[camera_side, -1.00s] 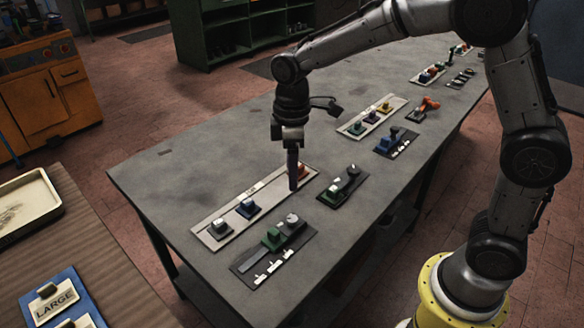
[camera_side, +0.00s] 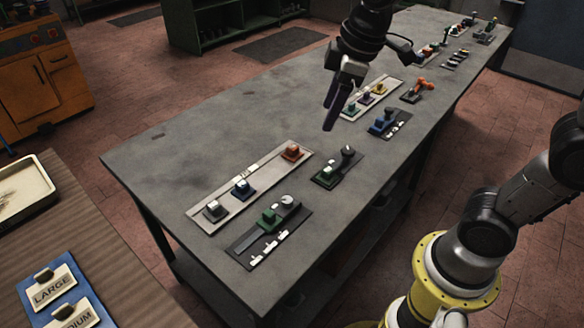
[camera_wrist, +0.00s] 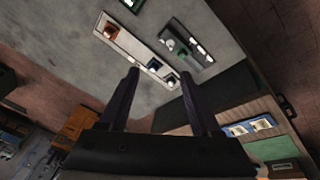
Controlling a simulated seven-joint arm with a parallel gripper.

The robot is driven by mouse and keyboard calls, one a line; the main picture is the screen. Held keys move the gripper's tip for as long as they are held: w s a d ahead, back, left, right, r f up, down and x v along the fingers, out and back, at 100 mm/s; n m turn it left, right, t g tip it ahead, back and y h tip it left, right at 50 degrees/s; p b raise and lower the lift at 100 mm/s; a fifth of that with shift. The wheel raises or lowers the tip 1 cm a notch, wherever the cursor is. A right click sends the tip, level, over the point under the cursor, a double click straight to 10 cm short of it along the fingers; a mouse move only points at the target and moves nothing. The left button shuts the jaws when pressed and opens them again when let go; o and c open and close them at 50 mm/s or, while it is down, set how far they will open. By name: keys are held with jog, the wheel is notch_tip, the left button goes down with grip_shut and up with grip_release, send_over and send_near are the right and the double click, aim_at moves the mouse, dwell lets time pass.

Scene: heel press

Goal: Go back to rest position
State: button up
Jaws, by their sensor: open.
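My gripper (camera_side: 333,106) hangs above the grey workbench (camera_side: 215,130) in the side view, clear of its surface. Its two dark fingers point down, and nothing shows between them. In the wrist view my gripper (camera_wrist: 160,90) has its fingers spread apart with an empty gap. The bench surface also shows in the wrist view (camera_wrist: 65,35), tilted.
A pale strip (camera_side: 265,173) on the bench holds orange, blue and grey pieces. A dark board (camera_side: 243,250) with a green block (camera_side: 268,220) lies in front. More boards stand farther back. An orange cabinet (camera_side: 45,80) is at left. The bench's left part is clear.

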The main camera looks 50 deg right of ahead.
jog(key=s+d+f+m+t, duration=0.2)
jog(key=s+m, duration=0.5)
jog(key=s, duration=0.8)
jog(key=shift+s+d+f, duration=0.15)
jog(key=shift+d+f, duration=0.1)
jog(key=shift+f, duration=0.15)
